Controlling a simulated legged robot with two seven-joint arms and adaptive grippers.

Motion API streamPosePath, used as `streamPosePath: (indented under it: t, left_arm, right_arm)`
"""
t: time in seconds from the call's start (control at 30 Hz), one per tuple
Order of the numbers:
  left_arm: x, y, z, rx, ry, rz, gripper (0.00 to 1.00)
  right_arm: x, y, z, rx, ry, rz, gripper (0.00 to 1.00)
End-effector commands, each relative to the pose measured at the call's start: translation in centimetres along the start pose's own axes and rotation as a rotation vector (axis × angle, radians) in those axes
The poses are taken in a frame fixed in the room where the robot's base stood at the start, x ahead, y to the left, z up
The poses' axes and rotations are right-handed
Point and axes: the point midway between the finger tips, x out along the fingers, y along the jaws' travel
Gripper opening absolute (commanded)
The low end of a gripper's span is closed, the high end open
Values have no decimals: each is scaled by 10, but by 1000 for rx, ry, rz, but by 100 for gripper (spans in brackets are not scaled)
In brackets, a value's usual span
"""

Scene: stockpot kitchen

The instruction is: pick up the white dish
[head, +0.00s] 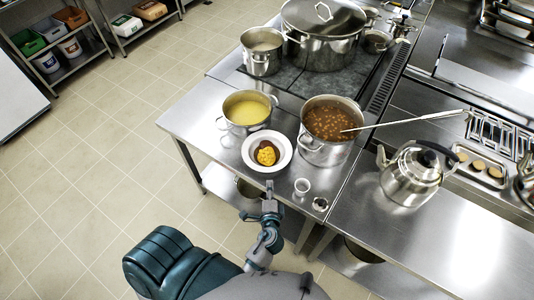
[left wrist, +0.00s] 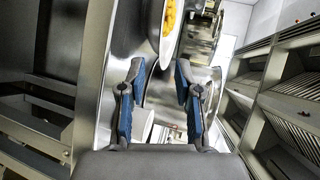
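The white dish (head: 247,155) is a wide-rimmed bowl holding yellow and dark brown food. It sits on the steel table near its front edge in the head view. In the left wrist view the dish (left wrist: 155,27) shows edge-on at the top, beyond the fingertips. My left gripper (head: 269,187) is just in front of the dish at the table edge. In the left wrist view the left gripper (left wrist: 160,72) has its two blue-padded fingers spread apart, with nothing held between them. My right gripper is not in view.
A pot of yellow soup (head: 247,110) stands behind left of the dish, and a pot of beans (head: 328,123) with a ladle behind right. A kettle (head: 411,176) stands farther right. The front right counter (head: 430,245) is clear.

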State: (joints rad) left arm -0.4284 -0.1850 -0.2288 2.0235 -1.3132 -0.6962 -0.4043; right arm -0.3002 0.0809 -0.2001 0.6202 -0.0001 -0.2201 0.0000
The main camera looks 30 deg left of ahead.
Motion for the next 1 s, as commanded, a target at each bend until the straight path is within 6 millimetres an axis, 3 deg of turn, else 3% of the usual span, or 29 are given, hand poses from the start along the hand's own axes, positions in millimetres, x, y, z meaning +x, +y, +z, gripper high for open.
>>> streamPosePath:
  t: [0.1, 0.33, 0.6, 0.87, 1.0]
  left_arm:
    - [19, 0, 0, 1, 1, -1, 33]
    - [38, 0, 0, 0, 1, -1, 33]
    - [77, -1, -1, 0, 1, 0, 33]
    - [81, -1, 0, -1, 1, 2, 33]
    - [81, -1, 0, 0, 1, 2, 3]
  right_arm:
    - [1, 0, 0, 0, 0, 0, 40]
    - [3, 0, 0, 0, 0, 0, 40]
    - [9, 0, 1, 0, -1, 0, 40]
    - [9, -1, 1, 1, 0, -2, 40]
    - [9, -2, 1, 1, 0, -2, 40]
